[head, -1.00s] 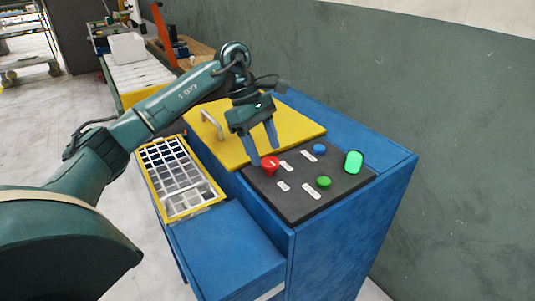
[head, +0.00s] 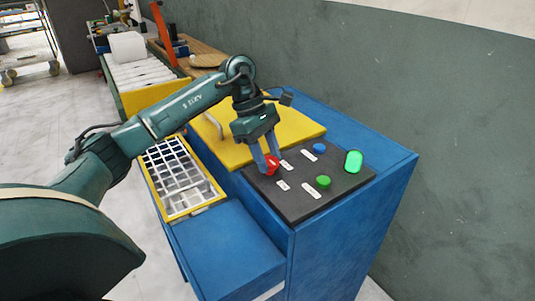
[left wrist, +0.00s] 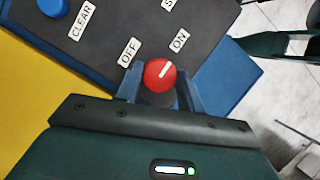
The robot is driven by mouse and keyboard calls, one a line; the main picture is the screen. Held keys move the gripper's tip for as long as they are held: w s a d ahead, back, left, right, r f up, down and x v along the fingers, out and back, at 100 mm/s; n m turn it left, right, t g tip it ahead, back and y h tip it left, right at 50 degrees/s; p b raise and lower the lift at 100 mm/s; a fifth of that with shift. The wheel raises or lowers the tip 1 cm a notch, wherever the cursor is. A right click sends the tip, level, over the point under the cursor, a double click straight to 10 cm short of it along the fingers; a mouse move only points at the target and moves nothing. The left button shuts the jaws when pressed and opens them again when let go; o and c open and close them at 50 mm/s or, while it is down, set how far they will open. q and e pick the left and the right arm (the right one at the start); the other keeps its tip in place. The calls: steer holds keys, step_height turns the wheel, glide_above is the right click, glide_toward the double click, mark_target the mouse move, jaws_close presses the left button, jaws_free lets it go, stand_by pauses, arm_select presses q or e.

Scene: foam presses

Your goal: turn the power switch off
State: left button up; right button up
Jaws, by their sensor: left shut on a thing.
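The power switch is a red round knob (head: 272,165) on the dark control panel (head: 290,205). It also shows in the left wrist view (left wrist: 158,74), where its white mark points up and right toward the ON label (left wrist: 180,40). The OFF label (left wrist: 129,52) is up and left of the knob. My left gripper (head: 266,161) reaches down from above, its fingers on either side of the knob and shut on it. In the left wrist view both fingers (left wrist: 160,82) flank the knob. My right gripper is not in view.
A blue button (head: 319,148), a green button (head: 323,182) and a bright green lamp (head: 354,161) are on the panel. A yellow lid (head: 235,150) with a handle lies beside it. A yellow-framed grid tray (head: 185,178) is at the left. A dark wall stands behind the blue cabinet (head: 345,235).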

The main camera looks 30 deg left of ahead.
arm_select(q)
steer(key=shift+c, duration=0.7)
